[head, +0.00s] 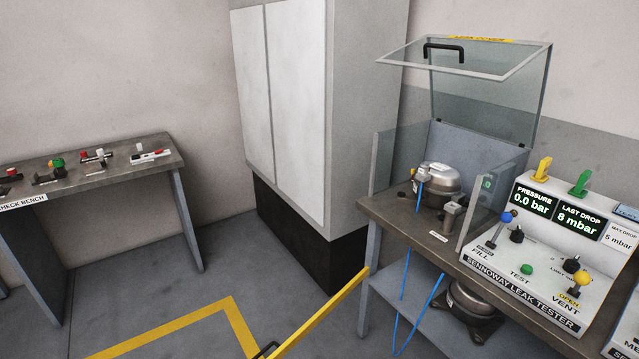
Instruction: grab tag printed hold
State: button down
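No tag with the readable word HOLD shows in the head view. A yellow tag-like piece (543,168) and a green tag-like piece (580,183) stand upright along the top edge of the leak tester (540,258); I cannot read print on either. The tester's displays read 0.0 bar pressure and 8 mbar last drop, and a panel beside them reads max drop 5 mbar. My gripper is not in view.
A compressor (441,185) with a blue hose sits under the raised clear hood (470,62); another compressor (470,308) is on the shelf below. The check bench (100,172) at left holds small fittings. A grey cabinet (290,95) stands between. A yellow bar (325,312) crosses the floor's front.

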aim_at(540, 177)
jog(key=j+z, duration=0.15)
jog(key=z, duration=0.35)
jog(key=i+j+z, duration=0.15)
jog(key=j+z, duration=0.2)
jog(key=j, duration=0.4)
jog(key=j+z, duration=0.35)
jog(key=j, duration=0.35)
jog(key=j+z, duration=0.15)
jog(key=j, duration=2.85)
jog(key=i+l+z, duration=0.45)
jog(key=i+z, duration=0.2)
jog(key=i, duration=0.2)
